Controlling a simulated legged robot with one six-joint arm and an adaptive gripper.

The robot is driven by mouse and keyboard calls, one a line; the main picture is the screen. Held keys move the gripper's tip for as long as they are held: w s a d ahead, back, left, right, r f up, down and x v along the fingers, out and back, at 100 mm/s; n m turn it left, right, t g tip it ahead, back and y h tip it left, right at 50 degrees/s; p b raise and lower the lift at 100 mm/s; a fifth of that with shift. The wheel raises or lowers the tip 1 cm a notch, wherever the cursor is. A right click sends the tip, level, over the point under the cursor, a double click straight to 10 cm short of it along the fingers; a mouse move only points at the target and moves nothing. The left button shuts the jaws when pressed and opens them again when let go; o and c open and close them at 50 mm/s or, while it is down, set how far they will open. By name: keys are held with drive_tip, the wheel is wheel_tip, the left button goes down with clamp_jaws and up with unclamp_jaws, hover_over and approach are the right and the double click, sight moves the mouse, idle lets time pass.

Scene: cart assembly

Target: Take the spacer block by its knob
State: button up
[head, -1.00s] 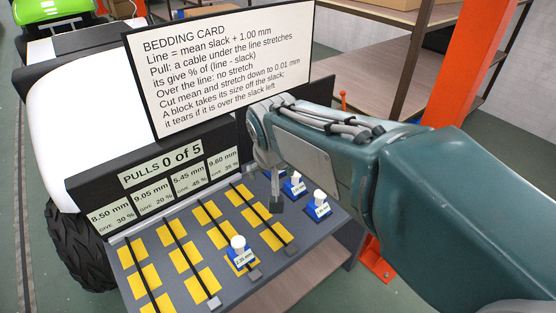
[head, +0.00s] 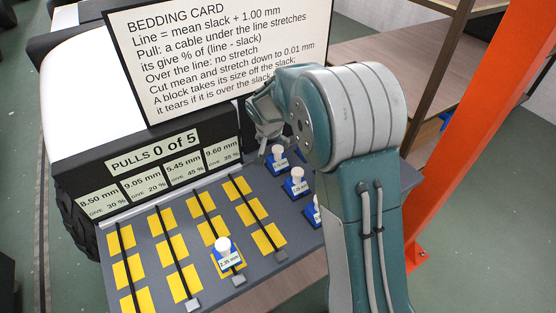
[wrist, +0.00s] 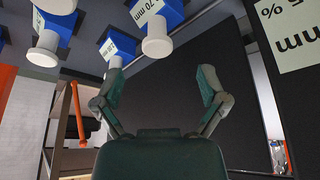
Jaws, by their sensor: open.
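Several blue spacer blocks with white knobs and label plates stand on the grey board. In the head view, one spacer block (head: 278,164) is just below my gripper (head: 267,135), another (head: 296,191) is nearer, and a third (head: 318,216) is partly hidden by my arm. A block marked 2.35 mm (head: 228,264) sits on the yellow pads. In the wrist view, my gripper (wrist: 161,80) is open and empty, its fingers apart. A block whose label ends in 70 mm (wrist: 172,14) shows its knob (wrist: 157,42) just beyond the fingertips. Another block (wrist: 118,42) is left of it.
The bedding card (head: 220,55) stands behind the board, close to my gripper. Black cables (head: 166,250) run over yellow pads. The counter panel (head: 155,157) reads 0 of 5. An orange post (head: 465,130) and shelving (head: 385,60) are at right.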

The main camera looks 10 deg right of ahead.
sight(278, 148)
drive_tip(key=x, duration=0.4)
drive_tip(key=d+x, duration=0.1)
drive_tip(key=x, duration=0.1)
drive_tip(key=shift+w, duration=0.4)
drive_tip(key=shift+w+f, duration=0.2)
drive_tip(key=shift+f, duration=0.2)
drive_tip(key=shift+a, duration=0.15)
clamp_jaws()
